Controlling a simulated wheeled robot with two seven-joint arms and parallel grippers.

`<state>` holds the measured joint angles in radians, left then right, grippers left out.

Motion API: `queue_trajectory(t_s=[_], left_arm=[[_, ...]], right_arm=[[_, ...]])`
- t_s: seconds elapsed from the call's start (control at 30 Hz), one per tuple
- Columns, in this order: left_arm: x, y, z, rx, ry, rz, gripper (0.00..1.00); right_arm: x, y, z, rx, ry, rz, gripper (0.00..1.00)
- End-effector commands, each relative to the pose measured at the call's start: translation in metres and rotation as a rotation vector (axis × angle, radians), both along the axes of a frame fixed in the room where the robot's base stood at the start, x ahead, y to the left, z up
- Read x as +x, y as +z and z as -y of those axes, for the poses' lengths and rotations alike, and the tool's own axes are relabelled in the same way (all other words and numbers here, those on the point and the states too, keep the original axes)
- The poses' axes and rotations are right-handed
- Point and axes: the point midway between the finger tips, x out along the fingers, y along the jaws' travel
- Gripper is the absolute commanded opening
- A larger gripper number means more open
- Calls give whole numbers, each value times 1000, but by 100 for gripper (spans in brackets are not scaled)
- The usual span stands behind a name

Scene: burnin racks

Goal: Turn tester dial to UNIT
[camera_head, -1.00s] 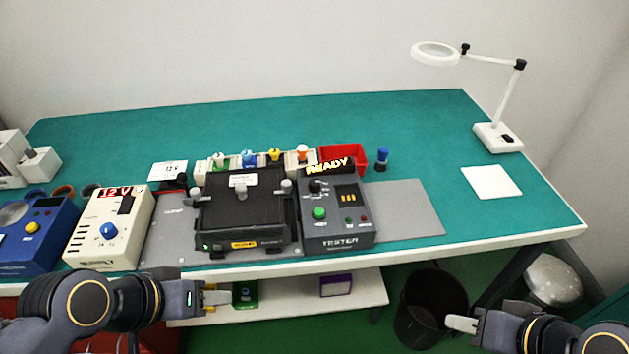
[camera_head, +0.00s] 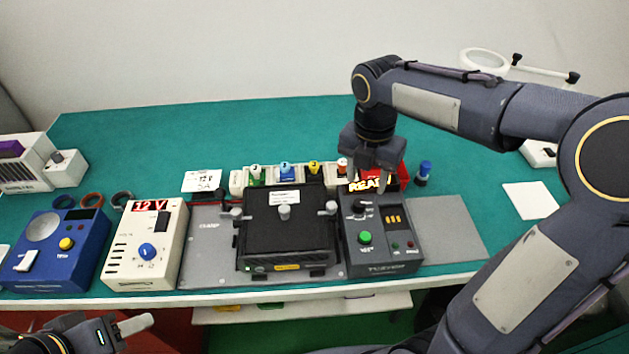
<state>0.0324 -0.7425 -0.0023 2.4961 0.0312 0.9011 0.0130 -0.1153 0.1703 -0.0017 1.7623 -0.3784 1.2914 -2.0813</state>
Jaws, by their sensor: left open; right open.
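The tester (camera_head: 382,255) is a dark grey box on the bench with a green button, red and green lights and a small yellow display. Its black dial (camera_head: 358,206) sits at the upper left of its face. The READY sign (camera_head: 366,186) behind it is partly covered. My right gripper (camera_head: 368,184) points down above the back of the tester, just behind the dial, with its fingers apart and empty. Contact with the tester cannot be told. My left gripper (camera_head: 133,325) is open and empty in front of the bench, low at the left.
A black clamped unit (camera_head: 288,235) stands left of the tester. The cream 12 V supply (camera_head: 145,262) and a blue box (camera_head: 58,262) are further left. A red bin (camera_head: 399,178) and blue-capped item (camera_head: 424,172) stand behind. The grey mat (camera_head: 455,230) to the right is clear.

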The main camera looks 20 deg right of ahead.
Motion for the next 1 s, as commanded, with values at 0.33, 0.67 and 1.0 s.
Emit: queue_trajectory(t_s=[0.33, 0.67, 1.0], left_arm=[[0, 0, 0, 0, 0, 0, 46], [0, 0, 0, 0, 0, 0, 46], [0, 0, 0, 0, 0, 0, 46]], right_arm=[[4, -33, 1, -15, 88, -20, 48], [3, -75, 2, -13, 86, -18, 48], [3, -79, 2, -13, 85, -16, 47]])
